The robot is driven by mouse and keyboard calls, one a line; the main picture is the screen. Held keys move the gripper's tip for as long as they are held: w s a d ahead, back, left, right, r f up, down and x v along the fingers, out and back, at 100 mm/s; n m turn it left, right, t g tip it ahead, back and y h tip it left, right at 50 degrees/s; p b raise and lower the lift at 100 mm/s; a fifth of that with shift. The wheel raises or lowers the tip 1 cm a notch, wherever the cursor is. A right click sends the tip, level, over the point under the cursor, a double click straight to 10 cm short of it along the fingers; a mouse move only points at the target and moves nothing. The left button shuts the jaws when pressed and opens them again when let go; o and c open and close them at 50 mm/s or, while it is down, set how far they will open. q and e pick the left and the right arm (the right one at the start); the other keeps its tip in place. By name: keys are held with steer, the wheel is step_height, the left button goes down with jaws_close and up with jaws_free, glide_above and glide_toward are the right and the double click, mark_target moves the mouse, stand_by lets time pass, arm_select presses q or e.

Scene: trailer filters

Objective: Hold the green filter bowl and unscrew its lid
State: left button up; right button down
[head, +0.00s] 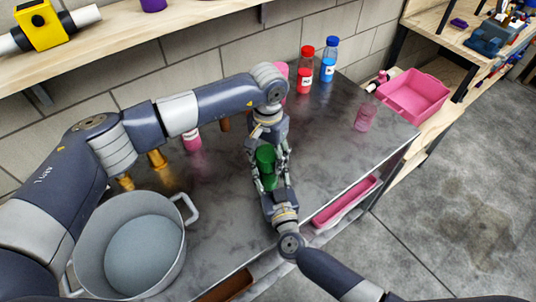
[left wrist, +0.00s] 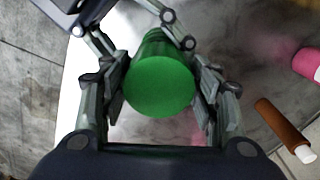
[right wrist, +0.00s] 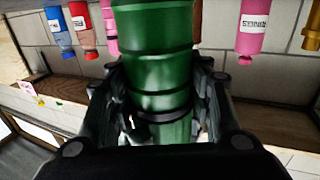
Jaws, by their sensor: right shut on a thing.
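The green filter bowl (head: 268,180) is held above the grey worktop. My right gripper (head: 270,187) comes from the front and is shut on the bowl, with its fingers on both sides in the right wrist view (right wrist: 160,100). The green lid (head: 265,155) is at the bowl's far end, and its round face fills the middle of the left wrist view (left wrist: 158,87). My left gripper (head: 266,148) is at the lid, with one finger on each side of it. Its pads are very close to the lid but look not closed on it.
A large grey pot (head: 130,205) stands at the left of the worktop (head: 325,150). Red (head: 305,75) and blue (head: 328,65) bottles stand at the back. A pink bottle (head: 192,140) and brass pieces (head: 157,160) are behind the arms. A pink bin (head: 413,93) sits at the right.

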stand_by(0.3)
arm_select(q)
step_height(320, 180, up, 8)
steer(key=shift+s+f, duration=0.1)
steer(key=shift+f, duration=3.9)
steer(key=c, duration=1.2)
steer(key=o, duration=1.2)
